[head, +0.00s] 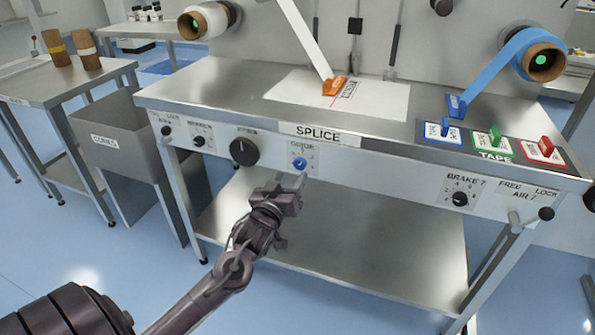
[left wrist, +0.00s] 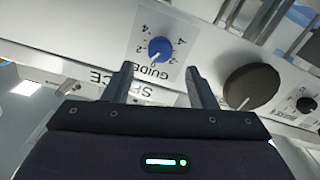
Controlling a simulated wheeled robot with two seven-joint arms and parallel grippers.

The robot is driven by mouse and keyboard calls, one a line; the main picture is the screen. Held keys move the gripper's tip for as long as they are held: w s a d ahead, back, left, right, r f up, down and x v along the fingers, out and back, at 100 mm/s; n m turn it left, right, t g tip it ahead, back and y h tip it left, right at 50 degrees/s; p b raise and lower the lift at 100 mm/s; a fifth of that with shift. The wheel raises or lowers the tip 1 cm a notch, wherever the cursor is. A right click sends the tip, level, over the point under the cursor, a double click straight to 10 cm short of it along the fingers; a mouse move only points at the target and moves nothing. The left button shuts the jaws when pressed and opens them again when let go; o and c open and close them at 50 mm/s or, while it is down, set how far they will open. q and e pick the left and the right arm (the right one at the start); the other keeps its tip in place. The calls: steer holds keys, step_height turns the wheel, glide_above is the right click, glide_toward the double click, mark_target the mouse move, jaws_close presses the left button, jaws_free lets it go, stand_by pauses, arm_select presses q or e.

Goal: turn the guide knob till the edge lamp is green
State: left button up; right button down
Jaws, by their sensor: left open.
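The blue guide knob (head: 299,163) sits on its white label plate on the front panel, just below the SPLICE sign. In the left wrist view the blue knob (left wrist: 160,49) appears upside down, with numbers around it. My left gripper (head: 290,181) is open and empty in front of the panel, just below the knob. In the left wrist view its two fingertips (left wrist: 160,68) stand apart on either side of the knob's line, and I see no contact. I cannot make out a lamp marked as the edge lamp. My right gripper is not in view.
A large black knob (head: 243,152) is left of the guide knob. The steel table (head: 220,90) overhangs the panel. A grey bin (head: 110,142) stands left. Green dots show in both roll cores.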

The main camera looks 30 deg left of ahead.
mark_target(298, 164)
arm_select(q)
steer(key=x, duration=0.6)
steer(key=shift+w, duration=0.15)
steer(key=c, duration=1)
